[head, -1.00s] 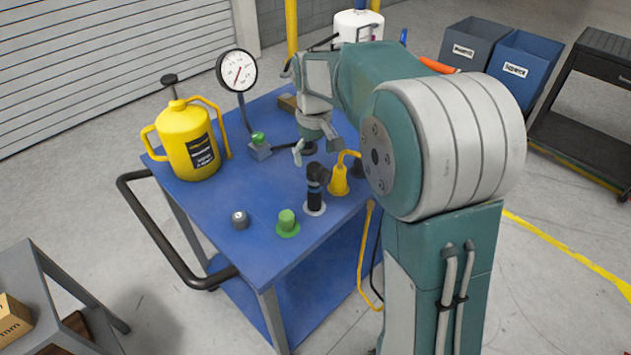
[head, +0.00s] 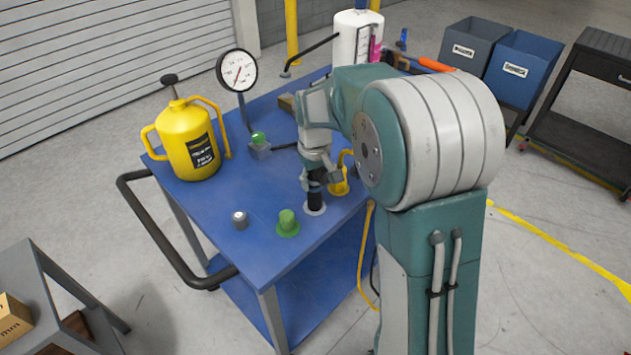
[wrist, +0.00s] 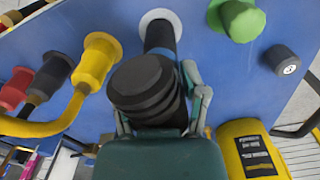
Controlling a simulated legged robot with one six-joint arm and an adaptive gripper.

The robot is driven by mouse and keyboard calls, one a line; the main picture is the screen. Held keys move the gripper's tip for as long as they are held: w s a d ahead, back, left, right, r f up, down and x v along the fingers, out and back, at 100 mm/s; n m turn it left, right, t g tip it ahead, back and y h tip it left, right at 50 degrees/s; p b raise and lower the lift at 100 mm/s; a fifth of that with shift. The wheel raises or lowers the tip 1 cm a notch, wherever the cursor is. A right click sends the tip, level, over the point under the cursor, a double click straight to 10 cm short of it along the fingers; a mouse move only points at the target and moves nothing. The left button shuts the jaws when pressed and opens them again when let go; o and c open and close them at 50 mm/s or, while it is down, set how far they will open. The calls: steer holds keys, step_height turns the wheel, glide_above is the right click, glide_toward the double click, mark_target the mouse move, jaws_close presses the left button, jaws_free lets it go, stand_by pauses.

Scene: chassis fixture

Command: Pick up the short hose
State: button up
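The short hose, which I take to be the black upright piece with a blue band (head: 315,196), stands on a white ring on the blue cart. In the wrist view its thick black end (wrist: 146,88) fills the middle, with the blue band partly showing behind it. My gripper (head: 320,180) is lowered over its top from above. In the wrist view my gripper (wrist: 158,100) has one finger on each side of the hose, the left one partly hidden by the black end. The fingers look spread; I cannot tell whether they touch it.
The blue cart (head: 255,215) also holds a yellow hose fitting (head: 340,183) close right, a green knob (head: 287,222), a grey cap (head: 240,219), a yellow jug (head: 190,145) and a gauge (head: 237,70). A black hose (wrist: 55,72) stands beyond the yellow one.

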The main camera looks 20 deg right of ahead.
jaws_close()
steer(key=shift+r, duration=0.3)
step_height(320, 180, up, 2)
steer(key=shift+r, duration=0.1)
steer(key=s+r, duration=1)
steer(key=s, duration=0.4)
steer(key=shift+s+r, duration=0.1)
